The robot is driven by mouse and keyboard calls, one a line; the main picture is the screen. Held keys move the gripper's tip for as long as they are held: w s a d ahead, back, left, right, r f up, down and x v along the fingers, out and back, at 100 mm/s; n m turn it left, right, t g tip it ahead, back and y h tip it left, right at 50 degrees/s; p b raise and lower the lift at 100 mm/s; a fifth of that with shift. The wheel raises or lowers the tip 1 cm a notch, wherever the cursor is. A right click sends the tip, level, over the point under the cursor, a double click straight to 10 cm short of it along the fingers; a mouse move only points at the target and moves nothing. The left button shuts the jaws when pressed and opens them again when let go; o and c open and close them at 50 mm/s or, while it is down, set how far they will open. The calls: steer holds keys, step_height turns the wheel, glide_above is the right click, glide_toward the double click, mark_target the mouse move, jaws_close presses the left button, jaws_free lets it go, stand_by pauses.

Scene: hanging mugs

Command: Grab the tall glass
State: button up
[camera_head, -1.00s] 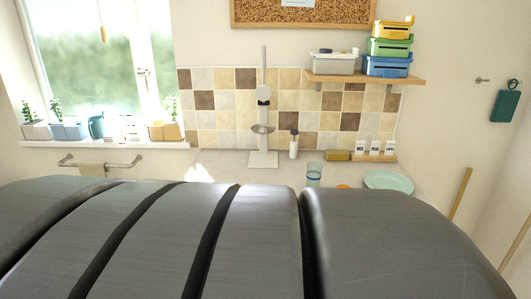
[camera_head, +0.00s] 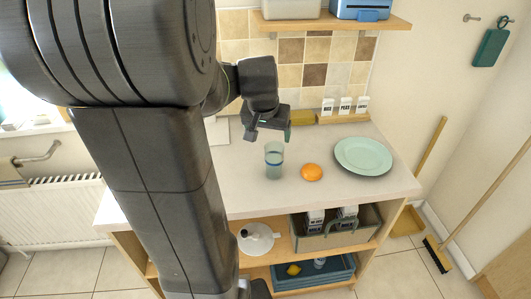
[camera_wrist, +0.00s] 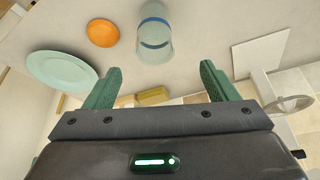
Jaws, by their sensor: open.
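The tall glass (camera_head: 274,160) is clear with a bluish tint and a blue band. It stands upright on the white counter, left of the orange. It also shows in the wrist view (camera_wrist: 154,38), ahead of my fingers and roughly between their lines. My gripper (camera_head: 268,134) is in the air just above and behind the glass in the head view. In the wrist view its two green fingers (camera_wrist: 160,78) are wide apart with nothing between them. The glass appears apart from the fingers.
An orange (camera_head: 312,172) and a pale green plate (camera_head: 363,156) lie right of the glass. Labelled white containers (camera_head: 345,106) and a yellow sponge-like block (camera_head: 301,117) stand at the back. Under the counter are shelves with a crate (camera_head: 338,238) and a blue tray (camera_head: 312,275). Counter front is clear.

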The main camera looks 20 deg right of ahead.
mark_target(274, 161)
steer(key=shift+s+p+x, duration=0.15)
steer(key=shift+p+x, duration=0.15)
steer(key=shift+x, duration=1.75)
steer(key=shift+s+p+x, duration=0.15)
steer(key=shift+p+x, duration=0.1)
steer(key=shift+x, duration=1.75)
steer(key=shift+s+p+x, duration=0.15)
steer(key=shift+p+x, duration=0.15)
steer(key=shift+x, duration=1.75)
steer(key=shift+d+f, duration=0.1)
steer(key=shift+d, duration=0.05)
